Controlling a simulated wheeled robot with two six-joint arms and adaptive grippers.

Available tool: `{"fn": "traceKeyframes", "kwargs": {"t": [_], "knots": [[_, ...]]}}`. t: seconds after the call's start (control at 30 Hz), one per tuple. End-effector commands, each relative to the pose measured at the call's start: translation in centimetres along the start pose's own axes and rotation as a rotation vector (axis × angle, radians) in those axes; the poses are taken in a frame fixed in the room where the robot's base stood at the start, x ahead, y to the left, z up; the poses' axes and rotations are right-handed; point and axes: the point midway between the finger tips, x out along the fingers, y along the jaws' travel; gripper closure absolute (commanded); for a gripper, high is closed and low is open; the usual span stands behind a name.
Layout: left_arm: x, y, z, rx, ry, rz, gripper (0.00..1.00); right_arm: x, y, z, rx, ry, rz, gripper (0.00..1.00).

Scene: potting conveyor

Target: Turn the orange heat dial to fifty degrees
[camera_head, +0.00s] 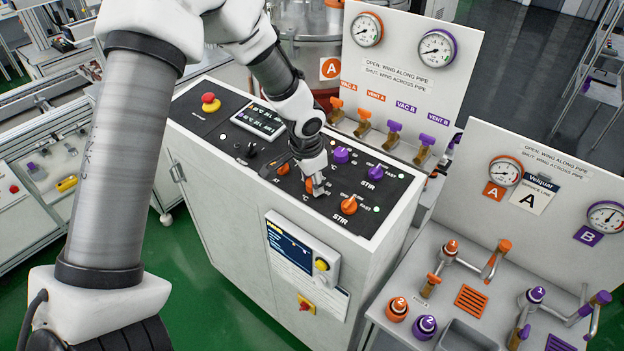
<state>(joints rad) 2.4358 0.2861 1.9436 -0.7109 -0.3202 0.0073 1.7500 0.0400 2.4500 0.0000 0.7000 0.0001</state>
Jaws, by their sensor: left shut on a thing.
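The orange heat dial (309,186) is on the black sloped panel of the white control cabinet, near its front edge. My left gripper (318,188) comes down from above and is shut on this dial. The fingers cover most of it, so its pointer and the scale around it cannot be read. A small readout screen (259,120) is at the upper left of the panel, with digits too small to read surely. My right gripper is not in view.
Close by are an orange stir knob (349,206), another orange knob (283,169) and purple knobs (341,155). A red emergency button (210,102) stands at the panel's left. Valve boards with gauges (366,30) rise behind and to the right.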

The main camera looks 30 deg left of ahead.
Motion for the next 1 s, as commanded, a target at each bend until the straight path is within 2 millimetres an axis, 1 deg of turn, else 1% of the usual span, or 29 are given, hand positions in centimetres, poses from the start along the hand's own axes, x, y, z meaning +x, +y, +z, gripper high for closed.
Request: {"fn": "traceKeyframes", "kwargs": {"t": [0.07, 0.1, 0.13, 0.17, 0.47, 0.57, 0.67, 0.9, 1.0], "knots": [[0.3, 0.2, 0.3, -0.001, -0.009, 0.005, 0.97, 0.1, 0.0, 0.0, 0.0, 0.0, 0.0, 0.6], [0.3, 0.2, 0.3, -0.001, -0.008, 0.005, 0.52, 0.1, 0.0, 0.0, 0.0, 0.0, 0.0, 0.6], [0.3, 0.2, 0.3, -0.001, -0.008, 0.005, 0.41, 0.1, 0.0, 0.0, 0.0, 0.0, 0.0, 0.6], [0.3, 0.2, 0.3, -0.001, -0.007, 0.004, 0.36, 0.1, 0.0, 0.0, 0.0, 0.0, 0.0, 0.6], [0.0, 0.1, 0.1, -0.001, -0.002, 0.001, 0.36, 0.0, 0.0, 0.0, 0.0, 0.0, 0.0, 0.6], [-0.9, 0.0, 0.0, -0.001, 0.0, 0.0, 0.36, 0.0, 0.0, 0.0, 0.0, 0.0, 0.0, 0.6], [-2.8, 0.0, -0.1, -0.002, 0.003, -0.001, 0.36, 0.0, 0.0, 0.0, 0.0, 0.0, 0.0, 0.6], [-8.9, 0.0, -0.1, 0.0, 0.001, 0.0, 0.36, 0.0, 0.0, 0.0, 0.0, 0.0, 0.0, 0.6], [-10.7, 0.0, -0.1, 0.0, -0.002, 0.0, 0.36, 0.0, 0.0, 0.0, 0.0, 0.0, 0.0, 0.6]]}}
